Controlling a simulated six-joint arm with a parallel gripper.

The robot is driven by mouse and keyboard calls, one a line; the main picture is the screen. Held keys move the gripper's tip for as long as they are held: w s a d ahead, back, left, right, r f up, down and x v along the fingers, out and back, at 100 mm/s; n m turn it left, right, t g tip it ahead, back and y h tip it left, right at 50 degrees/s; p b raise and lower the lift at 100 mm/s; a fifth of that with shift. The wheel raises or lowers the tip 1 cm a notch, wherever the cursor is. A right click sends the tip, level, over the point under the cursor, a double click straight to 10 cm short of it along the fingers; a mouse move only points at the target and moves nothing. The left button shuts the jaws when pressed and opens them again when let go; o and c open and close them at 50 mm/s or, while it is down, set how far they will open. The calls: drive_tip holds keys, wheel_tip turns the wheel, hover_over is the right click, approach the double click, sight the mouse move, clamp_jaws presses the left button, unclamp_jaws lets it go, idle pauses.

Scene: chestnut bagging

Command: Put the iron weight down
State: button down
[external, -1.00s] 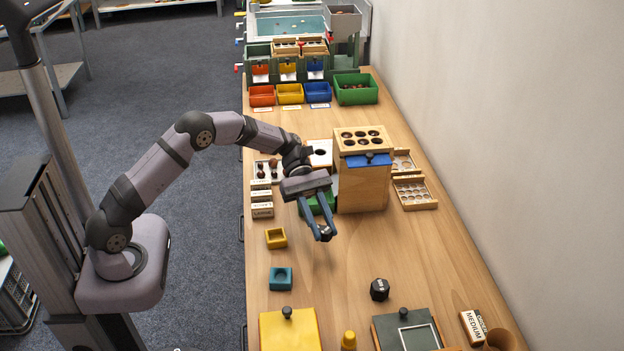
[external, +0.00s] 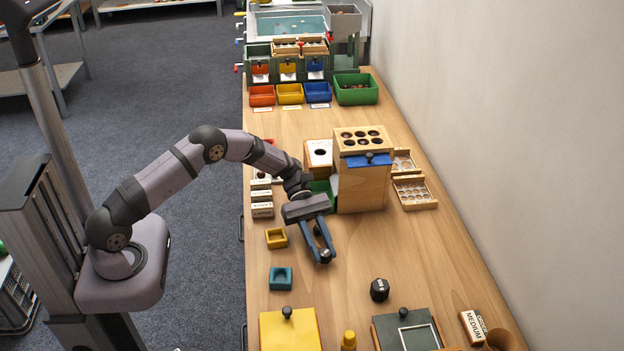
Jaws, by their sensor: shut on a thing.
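My gripper (external: 324,258) is over the middle of the table, pointing down and toward the camera. Its blue fingers are shut on a small dark piece, the iron weight (external: 325,254) as far as I can tell; the fingers hide much of it. Whether its underside touches the table is unclear.
A yellow tray (external: 276,238) and a teal tray (external: 280,278) lie to the left. A wooden box with holes (external: 362,180) stands behind my gripper. A yellow board (external: 290,330) and a dark green board (external: 406,332) lie in front.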

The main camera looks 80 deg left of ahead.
drive_tip(key=shift+f, duration=0.85)
drive_tip(key=shift+f, duration=0.1)
drive_tip(key=c, duration=1.5)
unclamp_jaws()
drive_tip(key=shift+o, duration=0.2)
drive_tip(key=shift+a, duration=0.1)
drive_tip(key=b+v, duration=0.2)
drive_tip(key=v, duration=1)
